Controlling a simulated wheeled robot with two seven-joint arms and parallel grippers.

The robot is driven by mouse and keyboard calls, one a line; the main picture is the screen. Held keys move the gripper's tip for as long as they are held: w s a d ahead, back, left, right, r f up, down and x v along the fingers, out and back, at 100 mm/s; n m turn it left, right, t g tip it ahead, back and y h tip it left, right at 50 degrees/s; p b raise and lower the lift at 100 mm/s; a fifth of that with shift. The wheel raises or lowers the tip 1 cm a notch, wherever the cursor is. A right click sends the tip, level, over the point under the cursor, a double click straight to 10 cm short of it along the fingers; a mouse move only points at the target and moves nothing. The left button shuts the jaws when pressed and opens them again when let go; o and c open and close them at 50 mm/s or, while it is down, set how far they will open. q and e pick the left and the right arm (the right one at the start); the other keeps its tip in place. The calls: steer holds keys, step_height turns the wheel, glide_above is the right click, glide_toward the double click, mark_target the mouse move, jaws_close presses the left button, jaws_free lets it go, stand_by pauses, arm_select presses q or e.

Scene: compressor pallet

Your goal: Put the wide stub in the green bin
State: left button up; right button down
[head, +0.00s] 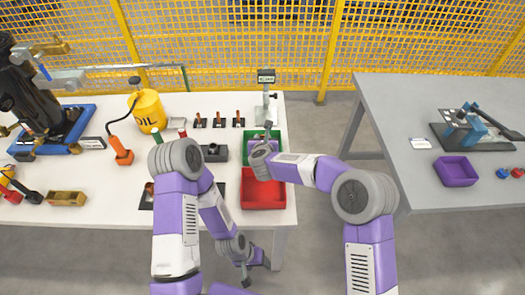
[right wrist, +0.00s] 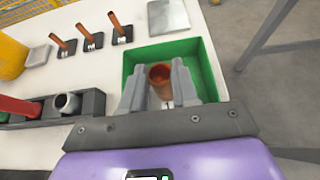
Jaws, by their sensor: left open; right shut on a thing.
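A short copper-coloured stub (right wrist: 160,76) stands upright between the fingers of my right gripper (right wrist: 161,88), which is shut on it. I cannot compare its width with other stubs. The green bin (right wrist: 200,49) is beneath and around the stub in the right wrist view; whether the stub touches its floor I cannot tell. In the head view the green bin (head: 277,134) is at the table's right edge, partly hidden by my right gripper (head: 262,150), and the stub is hidden. My left gripper (head: 246,279) is open and empty, low in front of the table.
A red bin (head: 263,202) sits just in front of the green one. A dark holder block (head: 215,153) is left of it, with several copper pegs on black plates (head: 219,122) behind. A grey stand (head: 266,90) rises behind the bin. A grey table (head: 440,95) is across a gap.

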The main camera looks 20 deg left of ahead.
step_height(320, 180, down, 5)
steer(key=shift+r+b, duration=0.1)
steer(key=shift+b, duration=0.65)
steer(key=shift+r, duration=0.1)
steer(key=c, duration=0.8)
jaws_free()
steer(key=shift+c, duration=0.2)
steer(key=p+v, duration=0.1)
steer(key=v, duration=1.1)
steer(key=shift+p, duration=0.4)
